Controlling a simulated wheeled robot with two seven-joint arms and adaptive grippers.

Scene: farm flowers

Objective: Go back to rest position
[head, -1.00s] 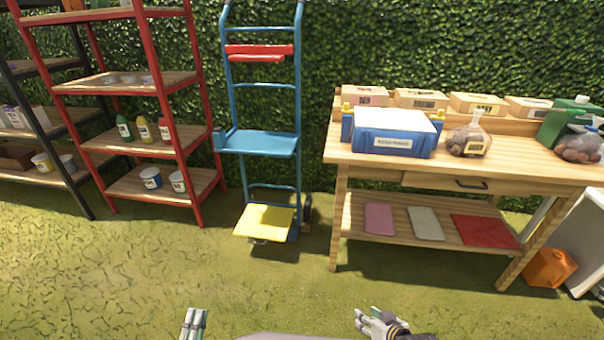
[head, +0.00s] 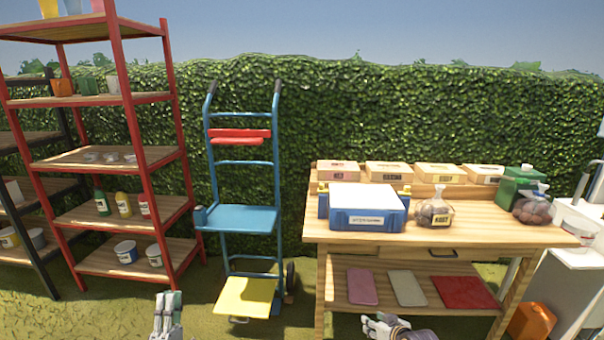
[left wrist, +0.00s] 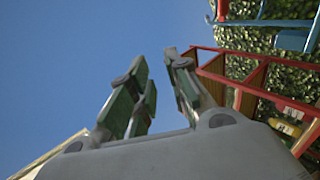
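My left gripper (head: 167,312) shows at the bottom of the head view, left of the hand truck and over the grass. In the left wrist view its two fingers (left wrist: 158,90) stand apart with only sky between them, so it is open and empty. My right gripper (head: 380,325) is at the bottom edge of the head view, in front of the wooden table's lower shelf. Its fingers look slightly apart, and nothing shows in it.
A blue hand truck (head: 238,219) with a yellow foot plate stands by the hedge. A red-framed shelf (head: 110,159) is at left. A wooden table (head: 470,238) at right bears a blue-and-white box (head: 367,218) and bags. An orange can (head: 531,322) stands at lower right.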

